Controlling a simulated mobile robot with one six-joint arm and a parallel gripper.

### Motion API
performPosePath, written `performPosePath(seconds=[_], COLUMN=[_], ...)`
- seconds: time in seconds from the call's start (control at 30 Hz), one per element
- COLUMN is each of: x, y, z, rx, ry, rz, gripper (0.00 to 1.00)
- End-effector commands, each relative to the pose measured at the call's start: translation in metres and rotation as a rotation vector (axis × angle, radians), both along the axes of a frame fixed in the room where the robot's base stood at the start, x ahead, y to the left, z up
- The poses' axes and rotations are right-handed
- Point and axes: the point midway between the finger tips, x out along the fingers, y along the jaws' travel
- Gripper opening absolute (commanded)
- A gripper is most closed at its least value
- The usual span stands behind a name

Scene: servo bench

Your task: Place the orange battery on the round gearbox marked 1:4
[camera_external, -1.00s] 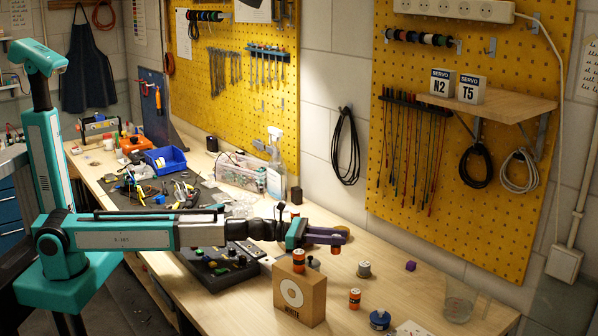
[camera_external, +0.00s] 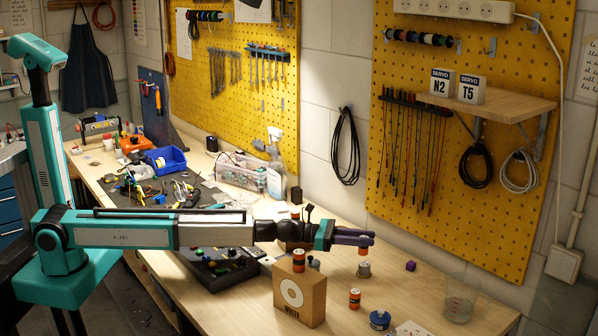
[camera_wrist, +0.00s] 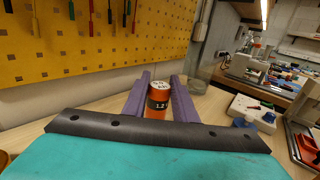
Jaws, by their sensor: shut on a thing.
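My gripper (camera_external: 366,238) has purple fingers, shut on an orange battery (camera_external: 363,251) that hangs upright below the fingertips. In the wrist view the battery (camera_wrist: 158,101), with a black band and pale top, sits between the fingers (camera_wrist: 161,78). Just below it in the external view stands a grey round part (camera_external: 364,270) on the bench; I cannot tell whether they touch. Another small grey round part (camera_external: 314,264) stands behind the cardboard box. A dark blue round part (camera_external: 380,320) is near the front. No 1:4 mark is readable.
A cardboard box (camera_external: 312,298) bears an orange cylinder (camera_external: 299,259). Another orange cylinder (camera_external: 354,299) stands right of it.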

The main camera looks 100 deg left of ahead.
Motion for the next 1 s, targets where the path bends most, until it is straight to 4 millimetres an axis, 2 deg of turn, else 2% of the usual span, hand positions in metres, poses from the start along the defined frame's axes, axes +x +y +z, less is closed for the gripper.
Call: performPosePath(seconds=[0.33,0.5,0.77,1.0], x=[0.001,0.011,0.009,0.009], y=[0.0,0.002,0.001,0.001], z=[0.0,0.0,-0.031,-0.036], rx=[0.0,0.0,0.0,0.001], ry=[0.0,0.0,0.002,0.0], rz=[0.0,0.0,0.0,0.0], gripper=[0.0,0.0,0.0,0.0])
